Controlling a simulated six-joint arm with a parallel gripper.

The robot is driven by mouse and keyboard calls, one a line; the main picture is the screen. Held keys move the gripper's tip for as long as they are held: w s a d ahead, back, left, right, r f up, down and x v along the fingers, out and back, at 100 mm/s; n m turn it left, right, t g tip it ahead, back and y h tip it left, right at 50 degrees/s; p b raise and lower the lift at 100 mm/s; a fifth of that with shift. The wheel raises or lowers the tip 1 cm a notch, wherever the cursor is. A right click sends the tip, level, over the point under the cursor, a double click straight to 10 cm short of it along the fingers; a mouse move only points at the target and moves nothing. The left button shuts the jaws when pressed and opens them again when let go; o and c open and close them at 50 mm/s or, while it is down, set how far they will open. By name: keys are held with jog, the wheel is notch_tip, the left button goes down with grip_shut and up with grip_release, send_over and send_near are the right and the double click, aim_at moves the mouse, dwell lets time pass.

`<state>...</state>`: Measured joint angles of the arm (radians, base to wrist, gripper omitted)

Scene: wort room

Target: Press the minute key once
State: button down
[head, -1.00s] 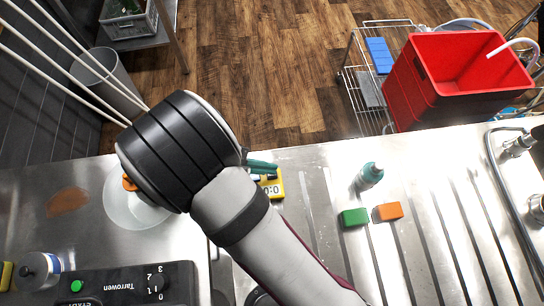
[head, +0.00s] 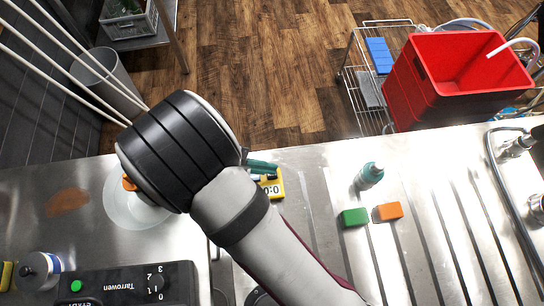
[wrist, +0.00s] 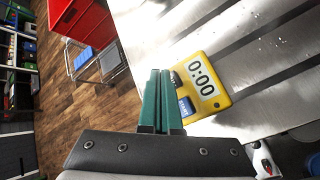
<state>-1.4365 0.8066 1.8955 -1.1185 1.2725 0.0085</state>
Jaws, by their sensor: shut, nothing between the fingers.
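A yellow timer (wrist: 212,99) lies on the steel worktop, its display reading 0:00. Beside the display it has a dark key (wrist: 175,78) and a blue key (wrist: 186,106); their labels are too small to read surely. My gripper (wrist: 160,72), with green fingers, is shut and empty. In the wrist view its tips appear just beside the dark key; I cannot tell whether they touch it. In the head view my gripper (head: 264,167) is over the timer (head: 273,186), and the fingers and arm hide part of it.
A green block (head: 354,217), an orange block (head: 387,212) and a teal-capped bottle (head: 369,176) stand right of the timer. A clear bowl (head: 124,208) is on the left, partly behind my arm. A black Tarrowen control box (head: 125,284) is at the front left.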

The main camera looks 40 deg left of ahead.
dwell(0.5)
jog(key=shift+f, duration=0.4)
jog(key=shift+f, duration=0.4)
dwell(0.4)
dwell(0.4)
jog(key=shift+r, duration=0.85)
jog(key=shift+r, duration=2.45)
